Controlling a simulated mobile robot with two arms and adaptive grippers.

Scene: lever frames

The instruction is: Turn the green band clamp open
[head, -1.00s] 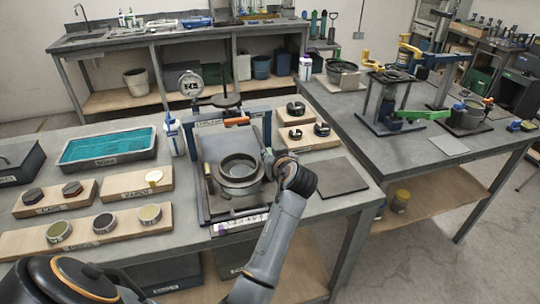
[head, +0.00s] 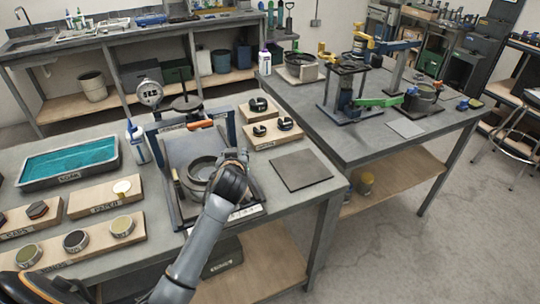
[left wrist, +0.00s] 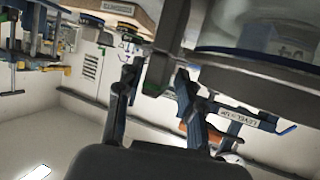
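No green band shows clearly around the grey ring-shaped vessel (head: 201,168) on the near bench's framed stand. My left gripper (head: 238,157) is at the right side of this vessel, partly hiding it. In the left wrist view its two dark fingers (left wrist: 157,76) stand apart, with a dark upright piece seen between them; contact is unclear. A round vessel with a light label (left wrist: 285,42) shows close at upper right. My right gripper is out of view.
A teal-filled tray (head: 70,160) and wooden blocks lie further left. A dark flat plate (head: 300,170) lies at right.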

